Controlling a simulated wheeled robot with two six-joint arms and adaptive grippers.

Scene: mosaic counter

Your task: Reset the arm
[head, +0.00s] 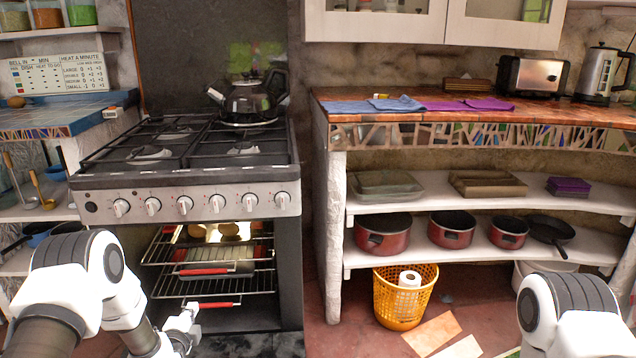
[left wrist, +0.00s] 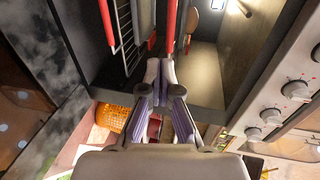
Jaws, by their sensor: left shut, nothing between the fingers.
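My left gripper (head: 184,322) is low in front of the open oven (head: 250,275), near the lower rack's red-handled front edge. In the left wrist view the fingers (left wrist: 160,72) are together with nothing between them, with the oven's racks (left wrist: 122,30) and red bars beyond. I cannot tell whether the fingertips touch a rack. My right arm (head: 568,310) shows at the lower right of the head view; its gripper is out of the picture.
The stove (head: 185,150) has a black kettle (head: 250,98) on top. Right of it, shelves hold red pots (head: 383,234) and a pan. A yellow basket (head: 404,296) with a paper roll and loose sheets (head: 432,332) are on the floor.

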